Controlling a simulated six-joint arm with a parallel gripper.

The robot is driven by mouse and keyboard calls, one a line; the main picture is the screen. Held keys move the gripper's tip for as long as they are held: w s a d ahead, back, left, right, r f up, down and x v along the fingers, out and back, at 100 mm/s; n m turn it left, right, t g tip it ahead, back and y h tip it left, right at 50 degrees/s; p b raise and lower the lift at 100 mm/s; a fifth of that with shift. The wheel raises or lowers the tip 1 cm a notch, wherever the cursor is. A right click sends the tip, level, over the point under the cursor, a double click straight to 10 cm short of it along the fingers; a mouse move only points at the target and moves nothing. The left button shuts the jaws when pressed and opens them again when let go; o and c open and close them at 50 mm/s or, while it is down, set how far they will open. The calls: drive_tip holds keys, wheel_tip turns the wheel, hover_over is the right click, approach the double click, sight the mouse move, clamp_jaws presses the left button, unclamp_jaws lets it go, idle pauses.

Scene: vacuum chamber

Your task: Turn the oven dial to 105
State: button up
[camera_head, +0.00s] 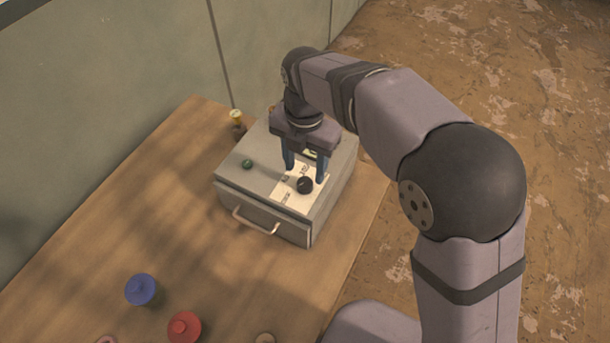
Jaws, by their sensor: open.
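The oven (258,214) is a grey box with a light handle (255,222) on its front, standing on the wooden table. The printed numbers are too small to read, and I cannot tell the dial's setting. My gripper (305,178) points down over the oven's top with its two blue fingers apart, one on each side of the dial as seen here. I cannot tell whether the fingers touch the dial. My gripper hides part of the oven's top and back.
A yellow-topped item (236,117) stands behind the oven. A blue round object (140,289) and a red one (184,327) are at the table's front. The table (130,215) left of the oven is clear.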

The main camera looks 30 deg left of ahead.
sight(305, 182)
drive_tip(key=shift+f+p, duration=0.7)
drive_tip(key=shift+f, duration=1.8)
drive_tip(key=c, duration=1.1)
